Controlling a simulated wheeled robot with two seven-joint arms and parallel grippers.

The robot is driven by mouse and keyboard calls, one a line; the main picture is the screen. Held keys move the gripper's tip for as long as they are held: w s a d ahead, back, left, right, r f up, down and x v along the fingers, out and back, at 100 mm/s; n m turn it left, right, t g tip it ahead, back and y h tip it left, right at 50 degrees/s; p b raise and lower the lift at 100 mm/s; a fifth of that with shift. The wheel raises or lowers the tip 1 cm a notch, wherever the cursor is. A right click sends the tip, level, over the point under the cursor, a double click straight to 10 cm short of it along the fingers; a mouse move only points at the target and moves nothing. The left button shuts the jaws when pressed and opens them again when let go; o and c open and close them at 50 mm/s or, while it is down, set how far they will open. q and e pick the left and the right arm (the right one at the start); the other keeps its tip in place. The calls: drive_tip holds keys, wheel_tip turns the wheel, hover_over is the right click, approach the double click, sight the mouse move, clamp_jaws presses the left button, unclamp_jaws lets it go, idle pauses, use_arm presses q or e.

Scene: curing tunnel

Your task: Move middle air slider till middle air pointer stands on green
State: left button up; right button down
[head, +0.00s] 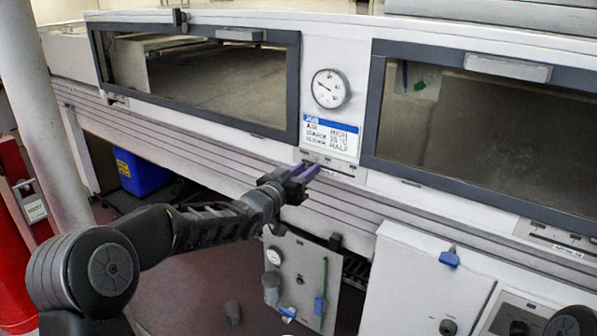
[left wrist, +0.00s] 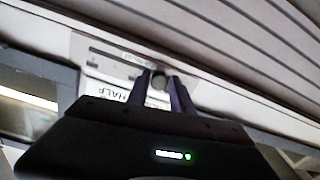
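A plate with a dark slot (left wrist: 110,55) is fixed on the white tunnel wall under the printed label (head: 330,137). A round grey knob (left wrist: 159,81), which looks like the middle air slider, shows at the plate's end in the left wrist view. My left gripper (head: 308,172) reaches the plate; its two purple fingertips (left wrist: 160,85) stand on either side of the knob. I cannot tell whether both fingers press on it. A round white gauge (head: 330,89) is above the label; its pointer and colours are too small to read.
Dark-framed windows (head: 195,78) flank the gauge panel. Ribbed grey strips (head: 190,143) run below. A hanging panel (head: 300,278) with knobs and a white cabinet (head: 425,285) with a blue handle stand beneath. A pale column (head: 45,110) is at left.

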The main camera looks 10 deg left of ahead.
use_arm(q)
drive_tip(key=o, duration=0.3)
drive_tip(key=v, duration=0.8)
drive_tip(key=shift+w+a, duration=0.1)
